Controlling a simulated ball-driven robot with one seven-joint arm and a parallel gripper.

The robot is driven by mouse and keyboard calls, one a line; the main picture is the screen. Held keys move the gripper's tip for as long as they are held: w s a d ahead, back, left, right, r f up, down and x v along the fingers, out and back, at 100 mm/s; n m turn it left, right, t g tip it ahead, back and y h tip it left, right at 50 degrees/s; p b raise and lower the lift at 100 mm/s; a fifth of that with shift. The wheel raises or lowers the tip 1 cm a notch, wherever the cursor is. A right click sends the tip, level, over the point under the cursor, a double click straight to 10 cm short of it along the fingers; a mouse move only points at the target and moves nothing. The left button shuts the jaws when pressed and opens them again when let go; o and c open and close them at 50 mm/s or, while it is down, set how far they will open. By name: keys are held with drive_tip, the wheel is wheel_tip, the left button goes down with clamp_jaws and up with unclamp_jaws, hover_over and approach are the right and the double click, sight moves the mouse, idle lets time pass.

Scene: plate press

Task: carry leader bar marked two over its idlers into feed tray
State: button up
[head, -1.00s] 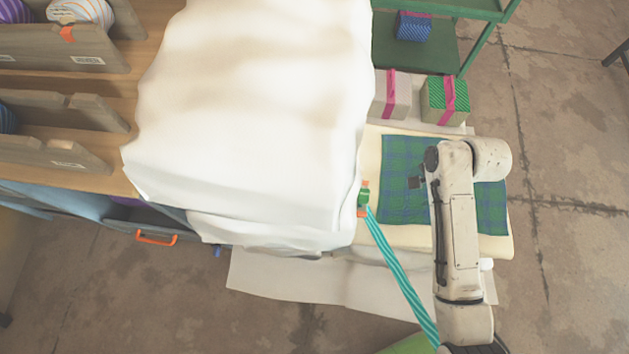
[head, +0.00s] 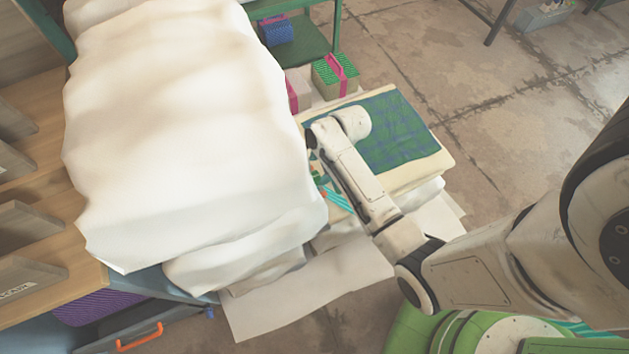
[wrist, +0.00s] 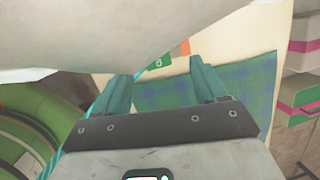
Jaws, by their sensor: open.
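In the wrist view my gripper (wrist: 159,72) is open, with two teal fingers and nothing between them. Just beyond the fingertips is a small green piece with a pale mark (wrist: 160,62), next to an orange part (wrist: 184,47). I cannot read the mark with certainty. A teal striped band (wrist: 113,72) runs past the left finger. In the head view the band (head: 337,199) and the green and orange piece (head: 316,172) show beside my arm, at the cloth's edge. My fingers are hidden there. I cannot make out idlers or a feed tray.
A large white cloth (head: 180,130) drapes over something on the left and hangs close above my gripper in the wrist view. A blue-green plaid cloth (head: 395,135) lies on a cream pad (head: 440,165). Ribboned boxes (head: 335,75) stand behind; wooden racks (head: 25,235) are at left.

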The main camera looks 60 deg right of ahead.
sight(316, 176)
drive_tip(key=x, duration=0.2)
drive_tip(key=b+x, duration=0.1)
drive_tip(key=x, duration=0.1)
drive_tip(key=shift+s+a+f, duration=0.15)
drive_tip(key=shift+a+f, duration=0.05)
drive_tip(key=shift+f, duration=0.1)
drive_tip(key=c, duration=1.3)
drive_tip(key=shift+r, duration=0.45)
clamp_jaws()
wheel_tip(316, 176, up, 2)
drive_tip(key=shift+r+p, duration=0.1)
drive_tip(key=shift+p, duration=0.4)
drive_tip(key=s+d+r+p, duration=0.1)
drive_tip(key=s+r+p, duration=0.1)
drive_tip(key=s+r, duration=0.8)
drive_tip(key=s, duration=0.4)
drive_tip(key=shift+d+p, duration=0.25)
drive_tip(key=shift+p, duration=0.1)
